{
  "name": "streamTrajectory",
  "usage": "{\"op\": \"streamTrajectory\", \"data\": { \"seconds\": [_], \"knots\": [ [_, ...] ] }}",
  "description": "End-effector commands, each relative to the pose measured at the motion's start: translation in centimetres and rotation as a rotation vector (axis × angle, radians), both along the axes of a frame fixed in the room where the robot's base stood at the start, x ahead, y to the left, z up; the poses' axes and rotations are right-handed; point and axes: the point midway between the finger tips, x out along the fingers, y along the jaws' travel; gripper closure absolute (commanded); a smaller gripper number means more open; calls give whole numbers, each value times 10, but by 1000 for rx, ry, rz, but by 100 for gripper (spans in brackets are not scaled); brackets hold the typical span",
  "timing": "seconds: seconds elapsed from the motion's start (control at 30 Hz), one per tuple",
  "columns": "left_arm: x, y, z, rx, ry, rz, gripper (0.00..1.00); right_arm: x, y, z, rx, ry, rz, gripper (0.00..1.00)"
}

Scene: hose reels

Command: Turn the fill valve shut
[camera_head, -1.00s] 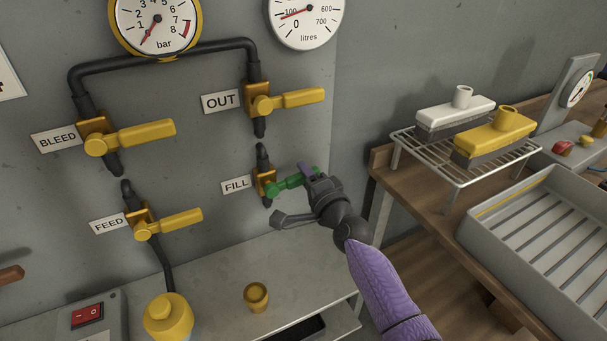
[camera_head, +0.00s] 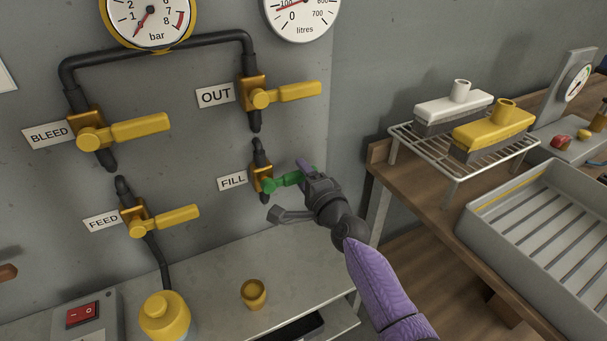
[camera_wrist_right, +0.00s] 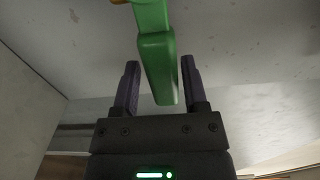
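The fill valve (camera_head: 262,179) is on a short dark pipe on the grey panel, beside the FILL label (camera_head: 232,181). Its green handle (camera_head: 283,180) points right, across the pipe. My right gripper (camera_head: 303,172) reaches this handle from the right and hides its outer end. In the right wrist view the green handle (camera_wrist_right: 158,68) extends down between the two dark purple fingers of my right gripper (camera_wrist_right: 160,75). The fingers are apart, with narrow gaps beside the handle, so the gripper looks open around it. My left gripper is not in view.
Yellow-handled OUT (camera_head: 285,94), BLEED (camera_head: 125,131) and FEED (camera_head: 165,220) valves are on the same panel. A small brass cup (camera_head: 253,294) and yellow-capped bottle (camera_head: 164,318) stand below. A wire rack (camera_head: 455,165) and grey tray (camera_head: 480,205) are at right.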

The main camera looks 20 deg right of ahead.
Motion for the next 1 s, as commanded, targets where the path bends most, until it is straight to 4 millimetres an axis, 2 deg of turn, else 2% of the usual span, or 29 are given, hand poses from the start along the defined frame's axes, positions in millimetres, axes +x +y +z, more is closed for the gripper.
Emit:
{"op": "streamTrajectory", "data": {
  "seconds": [0.37, 0.47, 0.6, 0.8, 1.0],
  "knots": [
    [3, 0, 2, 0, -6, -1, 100, -3, 0, 2, -2, -3, -1, 29],
    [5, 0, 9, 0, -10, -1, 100, -19, -1, 4, -3, -2, 0, 29],
    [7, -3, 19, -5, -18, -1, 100, -52, -2, 4, -2, -1, 0, 29],
    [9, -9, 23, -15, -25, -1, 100, -91, -3, 2, -2, -1, 0, 29],
    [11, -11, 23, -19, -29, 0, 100, -100, -4, 1, -1, -3, -1, 29]
  ]
}}
